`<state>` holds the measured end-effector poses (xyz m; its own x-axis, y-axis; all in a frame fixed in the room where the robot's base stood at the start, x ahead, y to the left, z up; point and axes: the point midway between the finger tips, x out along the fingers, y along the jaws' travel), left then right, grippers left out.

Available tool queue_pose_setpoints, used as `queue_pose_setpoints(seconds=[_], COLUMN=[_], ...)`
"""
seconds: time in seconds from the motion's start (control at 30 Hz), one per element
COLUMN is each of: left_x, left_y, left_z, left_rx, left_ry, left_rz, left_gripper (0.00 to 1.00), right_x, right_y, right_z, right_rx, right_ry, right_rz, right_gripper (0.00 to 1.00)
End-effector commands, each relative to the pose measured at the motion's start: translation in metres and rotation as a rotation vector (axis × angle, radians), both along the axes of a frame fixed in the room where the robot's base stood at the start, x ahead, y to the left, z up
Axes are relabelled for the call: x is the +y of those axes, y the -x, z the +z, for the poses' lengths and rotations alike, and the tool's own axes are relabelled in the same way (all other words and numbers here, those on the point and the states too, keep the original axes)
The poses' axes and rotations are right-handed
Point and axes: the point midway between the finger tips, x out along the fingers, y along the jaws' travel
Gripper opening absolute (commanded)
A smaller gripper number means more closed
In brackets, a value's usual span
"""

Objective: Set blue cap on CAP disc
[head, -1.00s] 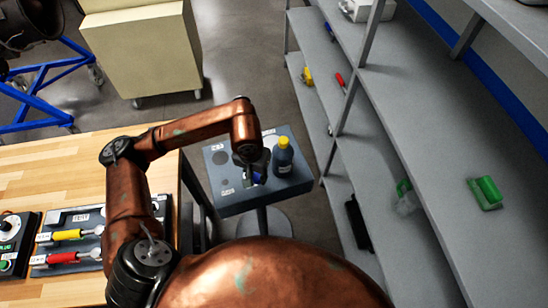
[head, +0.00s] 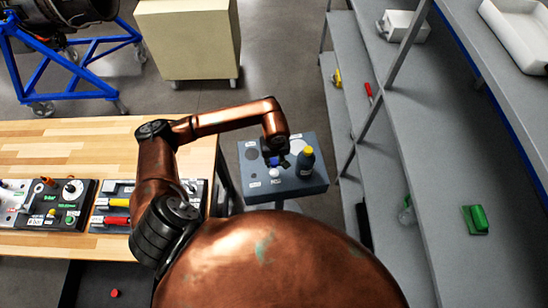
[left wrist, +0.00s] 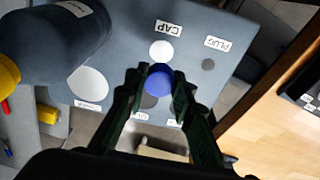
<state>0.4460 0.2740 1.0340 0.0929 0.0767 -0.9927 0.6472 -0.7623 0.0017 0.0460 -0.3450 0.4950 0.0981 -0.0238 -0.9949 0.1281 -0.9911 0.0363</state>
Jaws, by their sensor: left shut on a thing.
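The blue cap (head: 274,161) is between the fingers of my left gripper (head: 273,155), over the small grey stand (head: 314,187). In the left wrist view the fingers (left wrist: 158,82) are shut on the blue cap (left wrist: 159,79). The white CAP disc (left wrist: 162,50) lies just beyond the cap there, beside its CAP label (left wrist: 169,28). In the head view the CAP disc (head: 274,173) shows on the near side of the cap, uncovered. The exact height of the cap above the stand is hard to tell. My right gripper is not in view.
A dark bottle with a yellow top (head: 305,163) stands on the stand, right of my gripper. A dark PLUG disc (left wrist: 208,65) lies beside the CAP disc. The wooden workbench (head: 95,155) is left of the stand, and grey shelving (head: 420,160) is at the right.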

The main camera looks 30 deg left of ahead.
Motion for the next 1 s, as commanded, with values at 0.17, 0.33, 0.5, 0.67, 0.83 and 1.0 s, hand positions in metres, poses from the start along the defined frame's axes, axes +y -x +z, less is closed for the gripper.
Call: queue_pose_setpoints(seconds=[0.17,0.33,0.5,0.67,0.83,1.0], left_x=[0.0,0.0,0.0,0.0,0.0,0.0], left_y=[0.0,0.001,0.0,0.0,0.0,0.0], left_z=[-0.01,-0.025,-0.042,-0.048,-0.047,-0.047], left_rx=[0.001,0.002,0.0,-0.001,0.0,0.0], left_ry=[0.0,0.001,-0.002,-0.001,0.0,0.0], left_rz=[-0.001,0.0,-0.002,-0.002,-0.002,-0.002], left_gripper=[0.0,0.0,0.0,0.0,0.0,0.0], right_x=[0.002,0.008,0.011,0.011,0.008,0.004], right_y=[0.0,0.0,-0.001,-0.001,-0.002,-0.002], right_z=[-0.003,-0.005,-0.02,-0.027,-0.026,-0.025], right_rx=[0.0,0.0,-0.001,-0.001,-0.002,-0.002], right_ry=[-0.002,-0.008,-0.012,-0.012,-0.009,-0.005], right_rz=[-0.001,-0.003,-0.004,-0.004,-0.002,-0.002], right_gripper=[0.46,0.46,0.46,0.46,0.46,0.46])
